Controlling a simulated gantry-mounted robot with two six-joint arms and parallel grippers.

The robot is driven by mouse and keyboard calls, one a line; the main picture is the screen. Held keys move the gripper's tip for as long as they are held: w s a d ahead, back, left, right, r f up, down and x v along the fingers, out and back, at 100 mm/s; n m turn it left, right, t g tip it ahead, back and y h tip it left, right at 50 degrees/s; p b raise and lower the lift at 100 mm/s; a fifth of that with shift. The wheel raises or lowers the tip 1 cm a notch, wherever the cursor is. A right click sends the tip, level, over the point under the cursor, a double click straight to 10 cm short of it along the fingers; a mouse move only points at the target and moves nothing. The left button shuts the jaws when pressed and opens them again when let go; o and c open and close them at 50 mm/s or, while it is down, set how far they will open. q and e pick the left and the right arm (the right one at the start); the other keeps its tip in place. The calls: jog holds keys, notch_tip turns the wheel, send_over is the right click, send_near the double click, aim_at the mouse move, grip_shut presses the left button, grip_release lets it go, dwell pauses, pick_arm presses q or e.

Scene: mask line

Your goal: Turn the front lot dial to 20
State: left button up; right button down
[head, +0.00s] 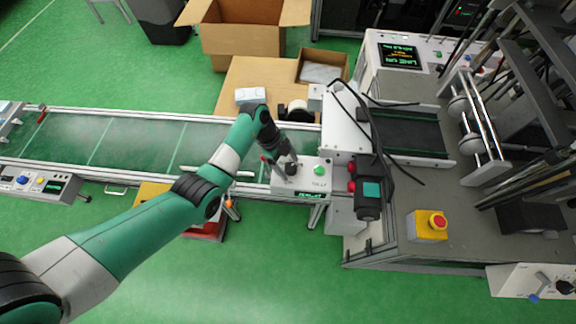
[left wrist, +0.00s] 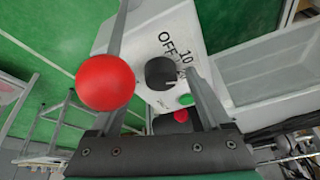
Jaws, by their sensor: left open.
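The front lot dial (left wrist: 160,73) is a black round knob on a white panel (left wrist: 210,25) in the left wrist view. Printed marks OFF and 10 show beside it; other marks are partly hidden by a finger, and I cannot tell where it points. My left gripper (left wrist: 155,42) is open, with one finger on each side of the dial; I cannot tell whether they touch it. In the head view my left gripper (head: 289,166) is over the white control box (head: 283,186), largely covering the dial. My right gripper is not in view.
A red ball knob (left wrist: 105,82) is close beside the left finger. A green button (head: 319,170) is right of the dial. The conveyor (head: 140,142) extends left.

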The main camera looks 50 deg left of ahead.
pick_arm(q)
grip_shut()
jog(key=shift+w+r+m+g, duration=0.1)
jog(key=shift+m+g, duration=0.2)
jog(key=shift+m, duration=0.4)
jog(key=shift+w+f+m+g+h+b, duration=0.2)
jog(key=shift+m+g+h+b, duration=0.15)
jog(key=shift+m+b, duration=0.6)
jog(key=shift+s+r+m+g, duration=0.1)
jog(key=shift+m+g, duration=0.15)
jog(key=shift+m, duration=0.5)
grip_release()
